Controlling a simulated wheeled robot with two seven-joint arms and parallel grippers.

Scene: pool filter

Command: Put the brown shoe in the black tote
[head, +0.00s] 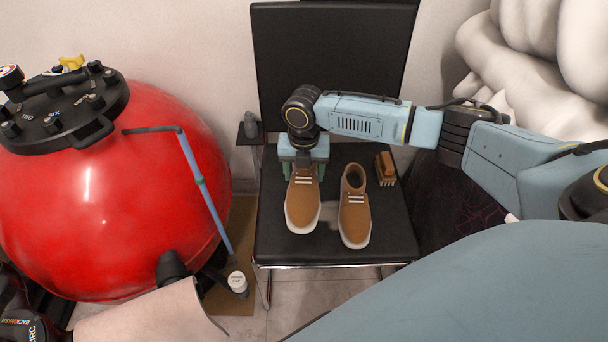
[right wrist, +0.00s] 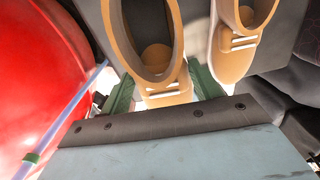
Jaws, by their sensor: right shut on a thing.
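Two brown shoes with white laces and pale soles are on the black seat of a chair. My right gripper (head: 304,174) is over the heel end of the left shoe (head: 302,208) and shut on it. In the right wrist view, that shoe (right wrist: 161,88) is between the two green fingers. The right shoe (head: 354,214) stands beside it, apart from the gripper. I cannot make out a black tote for certain in these views. My left gripper is not in view.
The chair seat (head: 388,240) has a brown brush (head: 385,168) at its right. A big red filter tank (head: 120,190) stands at left, with a blue-grey pipe (head: 205,190) before it. The chair's tall black back (head: 330,55) rises behind. A dark patterned surface (head: 450,200) lies at right.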

